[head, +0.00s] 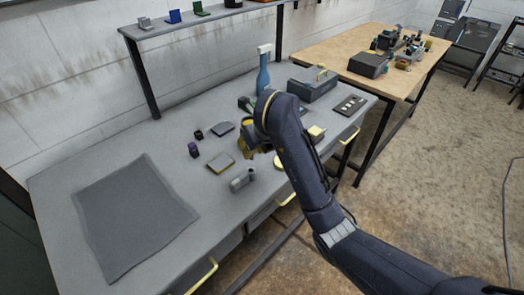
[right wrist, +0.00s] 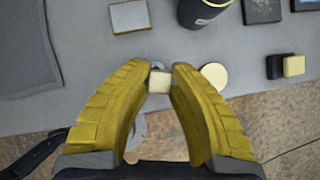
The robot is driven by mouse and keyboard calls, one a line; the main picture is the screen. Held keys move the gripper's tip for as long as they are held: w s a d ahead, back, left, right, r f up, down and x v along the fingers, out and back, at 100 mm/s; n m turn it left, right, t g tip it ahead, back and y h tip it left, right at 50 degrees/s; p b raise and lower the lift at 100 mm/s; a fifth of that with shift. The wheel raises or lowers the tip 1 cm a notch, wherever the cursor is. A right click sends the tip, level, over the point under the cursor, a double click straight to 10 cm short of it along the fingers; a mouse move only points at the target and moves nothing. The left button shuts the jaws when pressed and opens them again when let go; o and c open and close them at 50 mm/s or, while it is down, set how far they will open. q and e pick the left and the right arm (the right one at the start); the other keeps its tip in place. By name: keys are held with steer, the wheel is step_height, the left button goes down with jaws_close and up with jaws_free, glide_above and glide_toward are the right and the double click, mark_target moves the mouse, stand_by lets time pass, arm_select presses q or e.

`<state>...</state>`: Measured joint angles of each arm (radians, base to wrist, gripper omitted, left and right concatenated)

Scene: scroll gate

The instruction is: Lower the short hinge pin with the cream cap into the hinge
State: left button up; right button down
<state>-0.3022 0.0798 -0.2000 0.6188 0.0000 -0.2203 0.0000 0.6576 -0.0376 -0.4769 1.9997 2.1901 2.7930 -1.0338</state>
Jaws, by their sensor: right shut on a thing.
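My right gripper (right wrist: 160,74) is shut on the cream-capped hinge pin (right wrist: 159,82). The cream cap shows between the yellow fingertips; the rest of the pin is hidden. In the head view the right gripper (head: 250,148) is over the bench, largely behind my own arm, and the pin cannot be made out there. A grey hinge piece (head: 242,180) stands on the bench near its front edge, in front of the gripper. In the right wrist view a grey ringed part (right wrist: 137,131), probably the hinge, shows partly behind the left finger. The pin looks apart from it. My left gripper is not in view.
A grey mat (head: 130,210) covers the bench's left side. A flat plate (head: 220,162), a purple block (head: 193,149) and a cream disc (right wrist: 214,76) lie near the gripper. A spray bottle (head: 263,72) and a grey toolbox (head: 313,85) stand behind.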

steer(key=shift+w+a+n+g, duration=0.3)
steer(key=shift+w+n+g, duration=0.25)
steer(key=shift+n, duration=0.25)
steer(key=shift+w+a+n+g, duration=0.1)
steer(key=shift+w+n+g, duration=0.05)
steer(key=shift+n+g, duration=0.45)
steer(key=shift+f, duration=0.1)
steer(key=shift+f, duration=2.2)
steer(key=shift+f, duration=1.9)
steer(key=c, duration=1.2)
jaws_free()
steer(key=shift+v, duration=6)
